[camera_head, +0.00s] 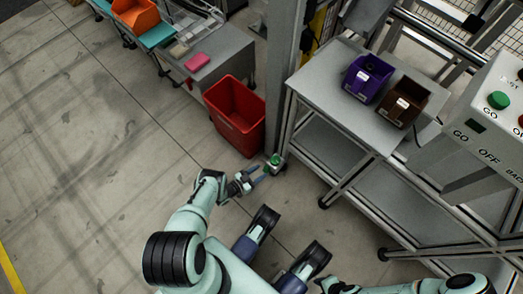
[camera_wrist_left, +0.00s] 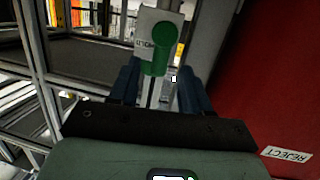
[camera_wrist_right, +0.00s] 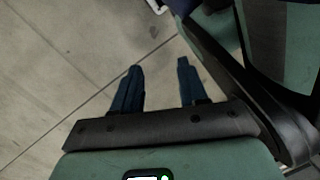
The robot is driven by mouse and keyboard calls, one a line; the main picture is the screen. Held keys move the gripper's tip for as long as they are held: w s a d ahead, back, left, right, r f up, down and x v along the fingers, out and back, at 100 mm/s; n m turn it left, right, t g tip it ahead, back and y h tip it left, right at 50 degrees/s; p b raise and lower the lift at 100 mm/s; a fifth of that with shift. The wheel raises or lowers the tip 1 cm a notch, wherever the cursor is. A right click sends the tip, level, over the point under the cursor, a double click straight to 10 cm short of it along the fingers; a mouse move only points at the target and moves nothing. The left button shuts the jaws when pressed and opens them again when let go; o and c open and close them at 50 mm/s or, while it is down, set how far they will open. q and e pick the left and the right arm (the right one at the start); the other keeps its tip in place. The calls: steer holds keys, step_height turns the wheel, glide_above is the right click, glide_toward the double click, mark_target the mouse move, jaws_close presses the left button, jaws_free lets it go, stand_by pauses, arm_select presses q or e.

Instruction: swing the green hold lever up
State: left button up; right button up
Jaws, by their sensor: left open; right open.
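The green hold lever (camera_head: 276,160) is on a small grey box at the foot of a grey post. In the left wrist view the green lever (camera_wrist_left: 155,67) runs from a round green hub toward the bottom of the picture, on a pale plate with an upside-down label. My left gripper (camera_head: 257,175) is open just short of the lever. In its wrist view the lever shows between the two blue fingers; I cannot tell whether they touch it. My right gripper (camera_wrist_right: 159,68) is open and empty above bare floor.
A red bin (camera_head: 236,113), with a REJECT label in the left wrist view, stands close beside the lever. The grey post (camera_head: 284,75) rises behind it. A metal table (camera_head: 330,91) with purple and brown bins is to the right. Floor at left is clear.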

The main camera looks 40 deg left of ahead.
arm_select(q)
steer(key=p+v, duration=0.2)
steer(key=v, duration=0.9)
steer(key=shift+p, duration=0.3)
arm_select(e)
steer(key=w+r+t, duration=0.2)
steer(key=w+r, duration=0.1)
steer(key=w, duration=0.3)
steer(key=shift+a+r, duration=0.35)
steer(key=shift+r, duration=0.05)
